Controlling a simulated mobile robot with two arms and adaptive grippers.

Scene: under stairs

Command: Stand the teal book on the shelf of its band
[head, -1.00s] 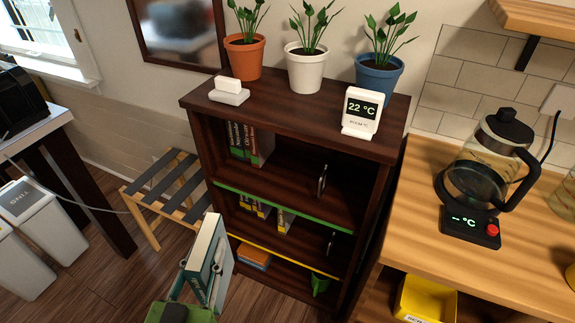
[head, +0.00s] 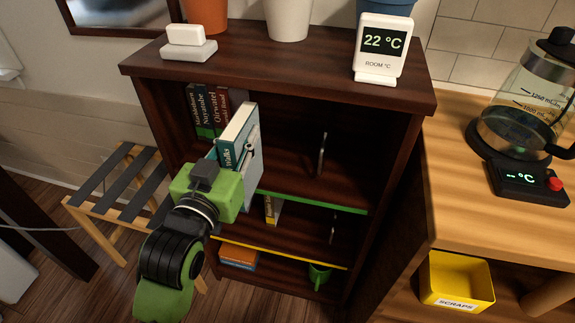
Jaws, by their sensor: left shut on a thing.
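The teal book (head: 230,152) is upright and slightly tilted, with its lettered spine towards me. My left gripper (head: 240,157) is shut on it, and one finger shows against its pale cover. The book is in front of the upper shelf, whose front edge has a green band (head: 320,201). I cannot tell whether it touches the shelf. Several dark books (head: 207,112) stand at the left of that shelf, partly hidden by the held book. The middle shelf has a yellow band (head: 290,257). The colour of any band on the teal book is unclear. My right gripper is not in view.
A thin metal bookend (head: 321,155) stands on the upper shelf, with free room left of it. The middle shelf has a yellow-marked book (head: 272,210) and another bookend (head: 333,228). An orange book (head: 238,257) and green mug (head: 319,276) are at the bottom.

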